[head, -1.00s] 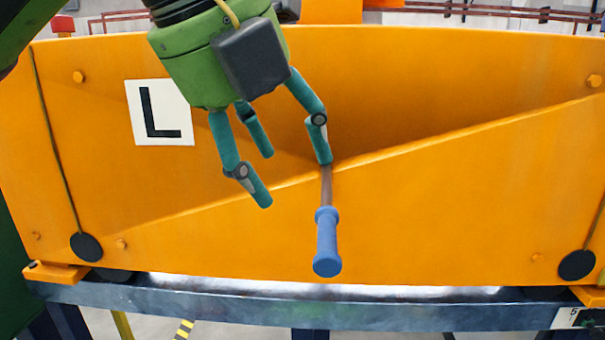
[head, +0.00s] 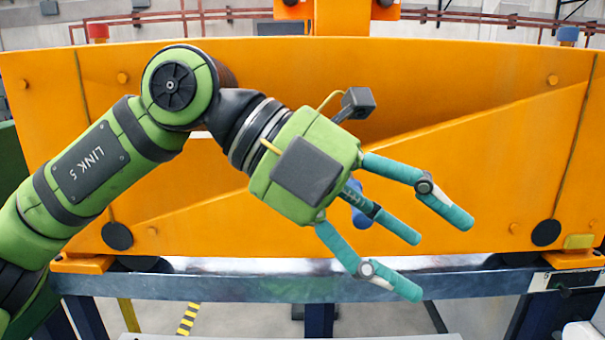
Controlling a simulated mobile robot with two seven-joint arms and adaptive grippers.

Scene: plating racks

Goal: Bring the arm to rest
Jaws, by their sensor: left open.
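My left gripper (head: 432,245) is in the middle of the head view, at the end of my green left arm that comes in from the left. Its teal fingers are spread open, point to the lower right and hold nothing. Behind it stands a wide orange panel (head: 470,210) with a sloping fold. A blue handle (head: 358,205) shows only in part behind the gripper's fingers; its shaft is hidden. My right gripper is not in view.
The orange panel rests on a grey steel beam (head: 210,283) on dark blue legs. Black discs (head: 118,236) sit at its lower corners. A red cap (head: 98,32) and a blue cap (head: 568,36) show behind its top edge. Yellow-black tape (head: 188,318) marks the floor.

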